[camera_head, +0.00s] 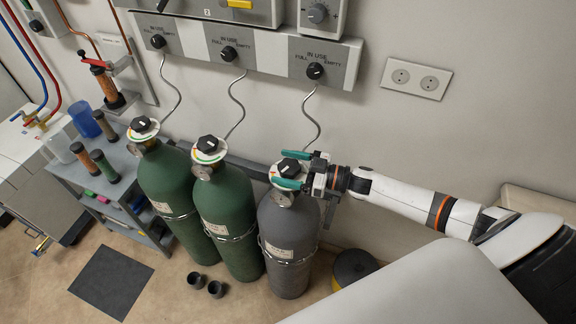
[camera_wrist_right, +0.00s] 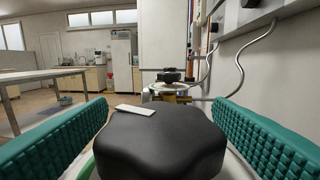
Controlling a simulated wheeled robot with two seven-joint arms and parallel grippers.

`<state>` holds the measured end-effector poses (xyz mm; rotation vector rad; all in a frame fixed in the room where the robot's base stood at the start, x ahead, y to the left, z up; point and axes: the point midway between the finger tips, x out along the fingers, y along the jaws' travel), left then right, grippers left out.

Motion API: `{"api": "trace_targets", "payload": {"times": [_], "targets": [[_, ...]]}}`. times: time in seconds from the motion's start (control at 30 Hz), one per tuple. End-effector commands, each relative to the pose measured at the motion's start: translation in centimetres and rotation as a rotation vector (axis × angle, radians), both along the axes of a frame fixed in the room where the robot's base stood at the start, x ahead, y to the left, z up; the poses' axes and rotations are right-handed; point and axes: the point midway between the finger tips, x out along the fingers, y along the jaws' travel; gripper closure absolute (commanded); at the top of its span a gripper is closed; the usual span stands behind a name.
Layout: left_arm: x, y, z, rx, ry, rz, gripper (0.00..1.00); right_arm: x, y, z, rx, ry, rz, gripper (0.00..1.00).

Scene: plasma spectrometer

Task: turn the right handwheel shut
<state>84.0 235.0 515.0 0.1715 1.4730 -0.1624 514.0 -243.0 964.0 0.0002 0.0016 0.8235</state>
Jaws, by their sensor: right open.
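The right handwheel (camera_head: 289,168) is a black lobed knob on top of the grey gas cylinder (camera_head: 288,240), the rightmost of three. It fills the lower middle of the right wrist view (camera_wrist_right: 160,145), with a white pointer mark on its top. My right gripper (camera_head: 292,168) reaches in from the right. Its two teal padded fingers are open, one on each side of the handwheel. In the right wrist view the open fingers (camera_wrist_right: 160,138) flank the knob; I cannot tell whether either touches it. My left gripper is not in view.
Two green cylinders (camera_head: 225,215) with black handwheels stand to the left. A wall panel (camera_head: 270,55) with several gauge knobs is behind, and thin grey tubes hang from it. Two dark cups (camera_head: 197,281) stand on the floor. A grey cart (camera_head: 110,185) is at the left.

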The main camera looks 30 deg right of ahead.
Motion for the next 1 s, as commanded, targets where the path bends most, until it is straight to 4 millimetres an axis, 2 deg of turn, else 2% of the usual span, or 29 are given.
{"api": "trace_targets", "payload": {"times": [0.03,0.07,0.3,0.67,1.0], "targets": [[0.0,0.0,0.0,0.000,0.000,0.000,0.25,0.0,0.0,0.0,0.000,0.000,0.000,0.25],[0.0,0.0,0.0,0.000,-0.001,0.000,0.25,0.0,0.0,0.0,0.000,0.000,0.000,0.30],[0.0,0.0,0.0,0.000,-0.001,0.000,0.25,0.0,0.0,0.0,0.000,0.000,0.000,0.69],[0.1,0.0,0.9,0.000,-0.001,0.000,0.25,-0.1,0.0,0.2,0.003,0.000,-0.059,0.70],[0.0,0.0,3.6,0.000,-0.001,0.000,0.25,-0.1,0.1,0.4,0.010,0.004,-0.312,0.70]]}}
